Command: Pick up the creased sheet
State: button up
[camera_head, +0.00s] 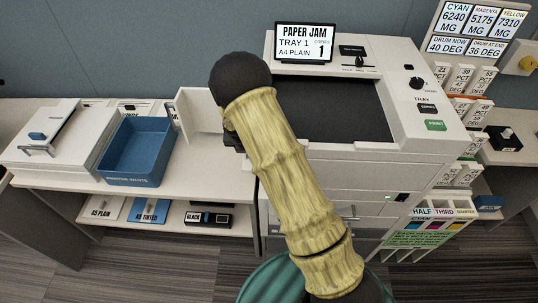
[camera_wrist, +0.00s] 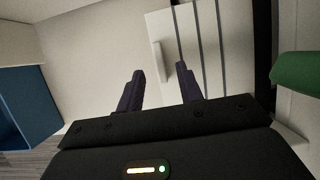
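I cannot make out a creased sheet in either view. The printer (camera_head: 330,150) stands at centre right, and its screen (camera_head: 303,42) reads PAPER JAM, TRAY 1, A4 PLAIN. A white panel (camera_head: 197,112) stands out from its left side. My gripper (camera_wrist: 160,76) is open in the wrist view, with two dark fingers apart and nothing visible held between them. Pale surfaces and a white panel with a raised strip (camera_wrist: 157,62) lie beyond the fingers. In the head view my arm hides the gripper and part of the printer's left side.
A blue waste bin (camera_head: 137,180) stands on the left counter, and its side shows in the wrist view (camera_wrist: 28,112). A white lidded device (camera_head: 52,145) stands left of it. A green part (camera_wrist: 298,84) sits close at right in the wrist view. Supplies fill the lower shelf (camera_head: 170,225).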

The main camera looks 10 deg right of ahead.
jog(key=x, duration=0.3)
jog(key=shift+f, duration=0.1)
jog(key=shift+c, duration=0.5)
grip_shut()
